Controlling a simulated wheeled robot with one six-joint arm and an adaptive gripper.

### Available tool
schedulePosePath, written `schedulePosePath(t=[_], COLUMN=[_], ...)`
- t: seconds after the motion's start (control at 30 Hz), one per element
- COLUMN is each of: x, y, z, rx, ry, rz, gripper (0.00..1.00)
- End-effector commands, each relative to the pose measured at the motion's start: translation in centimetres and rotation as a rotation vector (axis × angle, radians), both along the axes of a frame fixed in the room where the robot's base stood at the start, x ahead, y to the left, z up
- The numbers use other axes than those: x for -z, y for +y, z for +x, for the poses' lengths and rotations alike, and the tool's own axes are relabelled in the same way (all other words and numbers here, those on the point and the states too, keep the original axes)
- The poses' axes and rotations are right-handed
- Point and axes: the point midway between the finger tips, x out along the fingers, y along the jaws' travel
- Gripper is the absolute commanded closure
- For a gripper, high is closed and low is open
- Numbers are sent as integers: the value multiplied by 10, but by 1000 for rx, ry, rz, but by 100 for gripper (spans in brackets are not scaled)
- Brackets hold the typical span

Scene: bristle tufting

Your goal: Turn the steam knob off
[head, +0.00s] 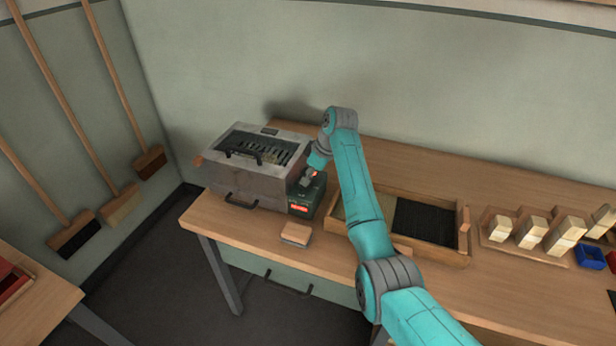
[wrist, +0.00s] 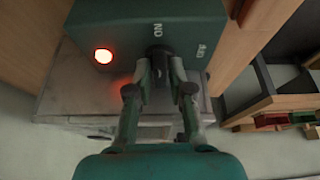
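The steam knob (wrist: 158,55) is a small dark knob on the face of a green control box (wrist: 190,20). White letters stand beside it, "ON" nearest and another label to the right that is hard to read. My gripper (wrist: 159,67) reaches the box with a fingertip on each side of the knob, close against it. The fingers partly hide the knob, so its pointer direction does not show. A lamp (wrist: 103,56) on the box glows red. In the head view the green box (head: 318,190) stands at the machine's right end, and my gripper (head: 311,177) is over it.
The grey steam machine (head: 250,186) with a slotted top and black handles adjoins the box. A wooden tray (head: 455,257) with dark bristles lies to the right, wooden blocks (head: 530,232) beyond it. A small block (head: 296,233) lies at the bench's front edge.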

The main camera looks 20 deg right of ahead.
Motion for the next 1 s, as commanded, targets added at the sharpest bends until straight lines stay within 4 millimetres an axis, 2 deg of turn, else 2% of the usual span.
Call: schedulePosePath(t=[0.53,1.0], x=[0,0], y=[1,5], z=[-1,-4], rx=[62,439], ry=[0,-1], rz=[0,-1], gripper=[100,100])
